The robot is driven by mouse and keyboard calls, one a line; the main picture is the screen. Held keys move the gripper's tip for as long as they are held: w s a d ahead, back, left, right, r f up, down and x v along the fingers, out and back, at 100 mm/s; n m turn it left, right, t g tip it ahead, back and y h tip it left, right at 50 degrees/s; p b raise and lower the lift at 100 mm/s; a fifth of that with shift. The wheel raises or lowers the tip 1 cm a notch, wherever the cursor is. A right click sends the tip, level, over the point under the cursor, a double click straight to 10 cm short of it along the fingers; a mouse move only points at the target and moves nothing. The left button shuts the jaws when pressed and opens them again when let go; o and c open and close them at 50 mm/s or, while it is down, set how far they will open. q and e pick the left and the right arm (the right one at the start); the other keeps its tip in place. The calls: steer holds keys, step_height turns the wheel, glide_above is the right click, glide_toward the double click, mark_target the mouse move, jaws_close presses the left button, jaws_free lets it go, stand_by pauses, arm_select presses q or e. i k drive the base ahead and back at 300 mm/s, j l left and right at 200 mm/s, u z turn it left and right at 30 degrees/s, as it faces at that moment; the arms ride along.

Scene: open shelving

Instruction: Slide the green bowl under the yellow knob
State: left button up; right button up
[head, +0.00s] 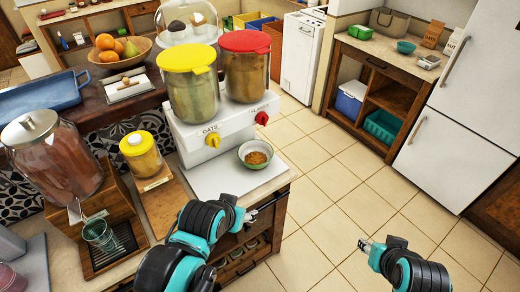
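The green bowl (256,154) has a pale rim and holds brown flakes. It sits on the white base plate (222,178) of the two-canister dispenser, below the red knob (262,118). The yellow knob (213,140) is to the bowl's left, on the front marked OATS, under the yellow-lidded canister (190,88). My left gripper (252,213) is near the counter's front edge, below the bowl in the picture and apart from it. My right gripper (363,244) is over the floor at the right, away from the counter. Both grippers' fingers are too small to read.
A small yellow-lidded jar (141,155) stands on a board left of the plate. A large glass drink dispenser (58,160) and a glass cup (99,234) are further left. A red-lidded canister (246,68) is above the red knob. The tiled floor at right is clear.

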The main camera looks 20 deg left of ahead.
mark_target(255, 155)
steer(key=i+l+u, duration=0.2)
steer(key=u, duration=0.2)
steer(key=i+l+u, duration=0.15)
steer(key=u, duration=0.2)
steer(key=i+l+u, duration=0.1)
steer(key=l+u, duration=0.3)
